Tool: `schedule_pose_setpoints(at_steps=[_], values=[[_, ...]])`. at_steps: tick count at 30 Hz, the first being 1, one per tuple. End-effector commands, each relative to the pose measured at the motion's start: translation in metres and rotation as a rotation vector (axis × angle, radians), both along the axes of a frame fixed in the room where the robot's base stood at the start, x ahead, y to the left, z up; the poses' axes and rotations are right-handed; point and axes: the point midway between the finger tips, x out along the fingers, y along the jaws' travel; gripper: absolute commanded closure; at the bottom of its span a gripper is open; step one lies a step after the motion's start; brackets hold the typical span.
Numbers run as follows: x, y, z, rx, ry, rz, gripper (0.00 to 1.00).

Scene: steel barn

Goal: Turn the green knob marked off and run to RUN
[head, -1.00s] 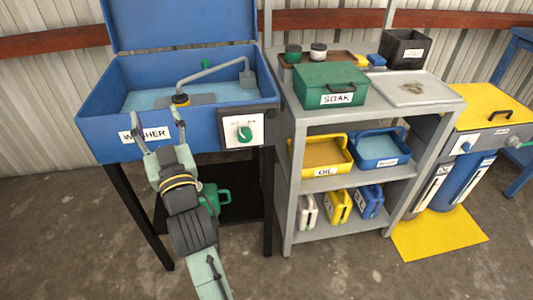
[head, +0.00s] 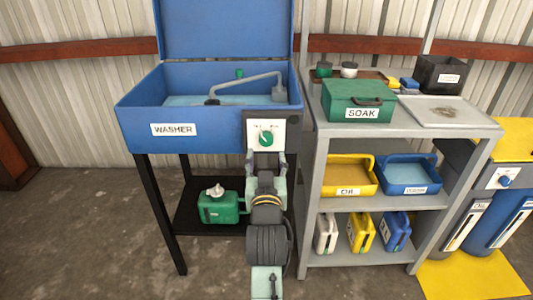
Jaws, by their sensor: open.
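The green knob (head: 266,139) sits on a white panel (head: 279,131) at the right of the blue washer's front (head: 140,137). Small marks stand above the knob, too small to read surely, and I cannot tell exactly where it points. My gripper (head: 265,156) is open just below the knob in the picture, its fingers apart at the lower edge of the panel. The knob shows between and above the fingertips. I cannot tell whether they touch the panel. Nothing is held.
A grey shelf (head: 310,190) stands close to the right of the washer, with a green SOAK box (head: 350,98) on top and tubs and jugs below. A green can (head: 222,209) stands on the washer's lower black shelf. Floor at left is clear.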

Motion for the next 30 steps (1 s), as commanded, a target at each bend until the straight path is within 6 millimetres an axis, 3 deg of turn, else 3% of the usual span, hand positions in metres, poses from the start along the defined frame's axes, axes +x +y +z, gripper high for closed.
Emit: schedule_pose_setpoints(at_steps=[6,12,23,30], values=[[0.046,0.0,0.003,0.0,0.006,0.0,0.47],[0.067,0.0,0.002,0.001,0.005,0.0,0.47],[0.073,0.0,0.001,0.001,0.004,0.0,0.47],[0.073,0.0,0.001,0.001,0.004,0.001,0.62]])
